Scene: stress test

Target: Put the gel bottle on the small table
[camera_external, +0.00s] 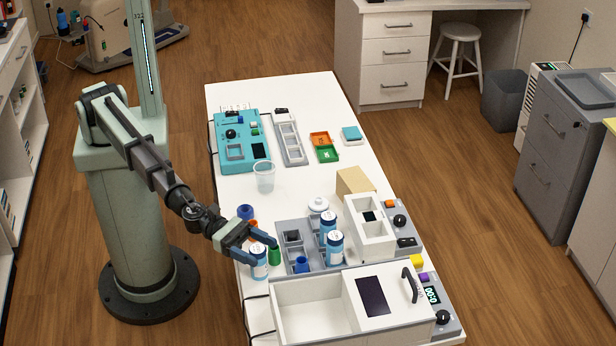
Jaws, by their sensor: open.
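Several white bottles with blue labels stand on the long white table; I cannot tell which is the gel bottle. One bottle (259,268) stands at the left edge, under and between the fingers of my gripper (257,251). My gripper is open, with blue fingers, and I cannot tell whether they touch this bottle. Two similar bottles, a rear one (328,222) and a front one (334,249), stand upright in a grey rack (283,226). A small green bottle (275,257) is close to the right fingertip. A round white stool (459,33) at the back may be the small table.
The white table (222,97) also holds a teal device (226,126), a clear cup (264,176), a white two-well box (369,230), a cardboard box (355,183) and a large white bin (315,308). Blue and orange items crowd my gripper. Clear tabletop lies around the cup.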

